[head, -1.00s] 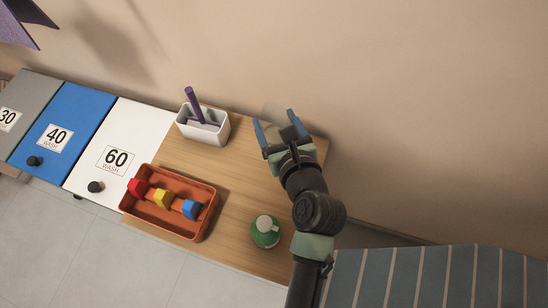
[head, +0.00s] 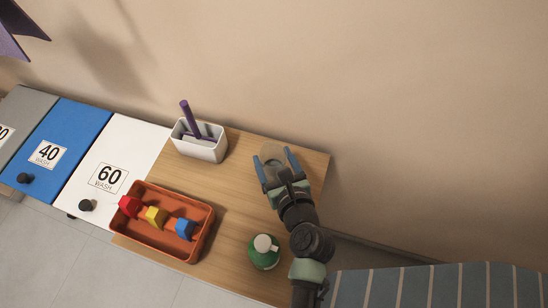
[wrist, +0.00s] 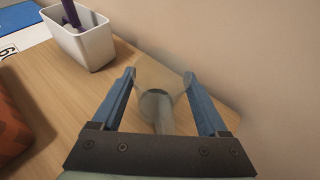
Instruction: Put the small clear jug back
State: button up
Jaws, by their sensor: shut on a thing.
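The small clear jug (wrist: 163,86) is between the two blue fingers of my gripper (wrist: 160,98) in the wrist view. It is see-through, with a greyish round part low down. In the head view the jug (head: 270,150) shows as a faint pale shape at the fingertips of my gripper (head: 276,168). My gripper is shut on it, over the back right part of the wooden table top (head: 235,190). I cannot tell whether the jug's base touches the wood.
A white holder (head: 201,146) with a purple-handled tool stands back left of my gripper. An orange tray (head: 145,232) holds red, yellow and blue pieces. A green bottle (head: 263,256) with a pale cap stands at the front. The wall is close behind; bare wood lies left of my gripper.

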jog(key=shift+f, duration=0.15)
jog(key=o, duration=1.2)
jog(key=shift+o, duration=0.2)
jog(key=shift+r, duration=0.2)
jog(key=v, duration=1.2)
jog(key=w+r+n+t, duration=0.2)
jog(key=w+r+n, duration=0.3)
jog(key=r, duration=0.4)
jog(key=w+a+r+n+t+h, duration=0.15)
jog(key=w+r+n, duration=0.25)
jog(key=r+n, duration=0.45)
jog(key=w+r+n+t, duration=0.3)
jog(key=w+r+n, duration=0.1)
jog(key=r, duration=0.7)
jog(key=s+r+n+t, duration=0.2)
jog(key=r+n, duration=0.3)
jog(key=r, duration=0.5)
jog(key=s+a+r+n+t+h, duration=0.1)
jog(key=s+r+n+t, duration=0.2)
jog(key=r, duration=0.7)
jog(key=s+a+r+n+t+h, duration=0.1)
jog(key=s+r+n+t, duration=0.2)
jog(key=r+n, duration=0.3)
notch_tip(320, 180, up, 4)
jog(key=shift+s+f+n, duration=0.1)
jog(key=shift+s+n, duration=0.25)
jog(key=shift+s, duration=0.5)
